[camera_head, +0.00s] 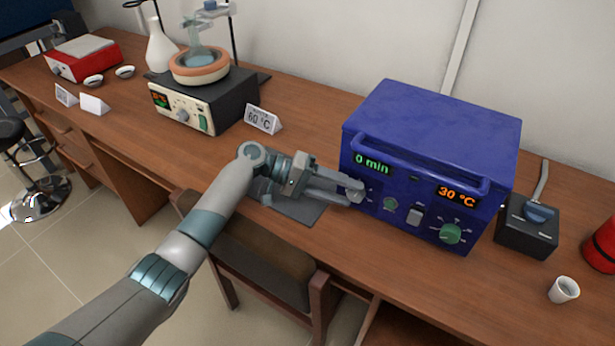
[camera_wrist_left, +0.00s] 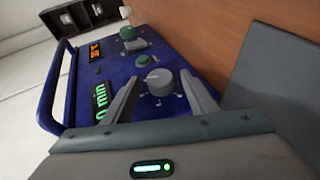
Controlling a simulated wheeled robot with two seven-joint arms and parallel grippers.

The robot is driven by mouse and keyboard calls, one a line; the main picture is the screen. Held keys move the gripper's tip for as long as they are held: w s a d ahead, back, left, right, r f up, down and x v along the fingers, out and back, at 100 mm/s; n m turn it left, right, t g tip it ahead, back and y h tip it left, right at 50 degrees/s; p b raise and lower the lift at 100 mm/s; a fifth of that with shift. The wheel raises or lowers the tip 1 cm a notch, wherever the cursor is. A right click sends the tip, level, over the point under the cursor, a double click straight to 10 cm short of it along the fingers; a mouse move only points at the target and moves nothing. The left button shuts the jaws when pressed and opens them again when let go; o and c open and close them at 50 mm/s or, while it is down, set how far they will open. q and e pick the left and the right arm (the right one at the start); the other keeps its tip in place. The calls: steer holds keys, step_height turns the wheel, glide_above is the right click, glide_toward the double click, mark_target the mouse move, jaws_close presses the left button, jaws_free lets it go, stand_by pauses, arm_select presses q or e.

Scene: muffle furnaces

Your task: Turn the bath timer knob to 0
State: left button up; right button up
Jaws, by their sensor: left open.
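The blue bath (camera_head: 430,150) stands on the bench with its front toward me. Its timer display (camera_head: 372,163) reads 0 min in green. Its other display (camera_head: 457,196) reads 30 °C in orange. The timer knob (camera_wrist_left: 158,82) is grey-white and shows between my left fingers in the left wrist view; in the head view my fingers largely cover it. My left gripper (camera_head: 352,192) is open at the left part of the front panel, with one finger on each side of the knob. I cannot tell whether the fingers touch it. My right gripper is not in view.
A green knob (camera_head: 451,233) and a rocker switch (camera_head: 414,214) sit right of the timer knob. A dark mat (camera_head: 292,205) lies under my left gripper. A black box (camera_head: 527,228) and a white cup (camera_head: 563,290) stand at right. A chair (camera_head: 265,260) is at the bench front.

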arm_select(q)
steer(key=b+v, duration=0.3)
steer(key=v, duration=1.4)
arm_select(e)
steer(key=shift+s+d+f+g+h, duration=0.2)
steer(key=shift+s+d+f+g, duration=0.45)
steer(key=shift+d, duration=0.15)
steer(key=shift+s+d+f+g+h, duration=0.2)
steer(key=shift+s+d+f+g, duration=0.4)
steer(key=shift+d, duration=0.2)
arm_select(q)
steer(key=shift+w, duration=0.1)
